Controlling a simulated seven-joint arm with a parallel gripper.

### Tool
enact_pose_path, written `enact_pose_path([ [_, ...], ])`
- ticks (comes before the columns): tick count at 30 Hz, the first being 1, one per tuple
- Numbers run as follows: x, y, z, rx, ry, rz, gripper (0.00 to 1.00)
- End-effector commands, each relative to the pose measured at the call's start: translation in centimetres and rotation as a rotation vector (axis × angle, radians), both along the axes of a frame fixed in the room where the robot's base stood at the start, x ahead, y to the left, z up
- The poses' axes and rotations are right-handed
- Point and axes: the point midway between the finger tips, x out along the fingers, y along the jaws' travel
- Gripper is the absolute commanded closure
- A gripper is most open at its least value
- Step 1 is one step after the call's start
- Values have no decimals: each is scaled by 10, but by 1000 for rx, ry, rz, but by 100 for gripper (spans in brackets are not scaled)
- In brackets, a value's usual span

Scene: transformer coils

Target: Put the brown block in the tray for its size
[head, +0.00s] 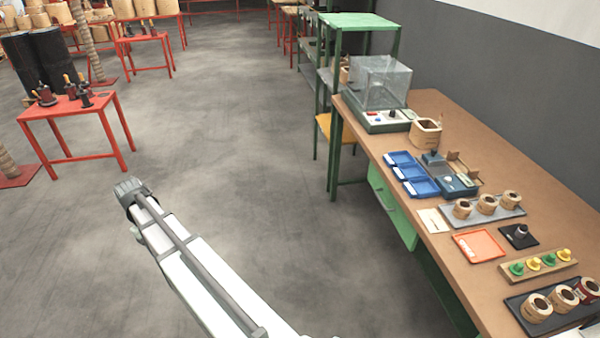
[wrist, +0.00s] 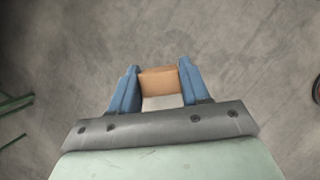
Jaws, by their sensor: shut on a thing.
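My gripper (wrist: 160,70) shows in the wrist view with its two blue fingers shut on the brown block (wrist: 158,83). The block sits between the fingertips, above bare grey floor. In the head view my arm reaches out over the floor, left of the workbench, and the block cannot be made out there. Three blue trays stand in a row on the bench: a far one (head: 399,158), a middle one (head: 410,173) and a near one (head: 422,188). They look empty, and my gripper is well away from them. Any size labels are too small to read.
The workbench (head: 450,130) runs along the right. Beside the blue trays is a dark blue device (head: 458,186). A clear box (head: 380,82) stands behind them. A red tray (head: 478,245) and coil racks (head: 482,212) lie nearer. Open floor separates a red table (head: 70,107) from the bench.

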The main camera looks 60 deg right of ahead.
Motion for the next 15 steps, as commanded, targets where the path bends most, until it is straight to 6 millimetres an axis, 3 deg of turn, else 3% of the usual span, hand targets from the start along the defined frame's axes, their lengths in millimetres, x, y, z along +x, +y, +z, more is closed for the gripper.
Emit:
enact_pose_path([
  [5, 8, -47, -2, -1, 0, -19, 88],
  [15, 6, -164, -5, -2, -1, -64, 88],
])
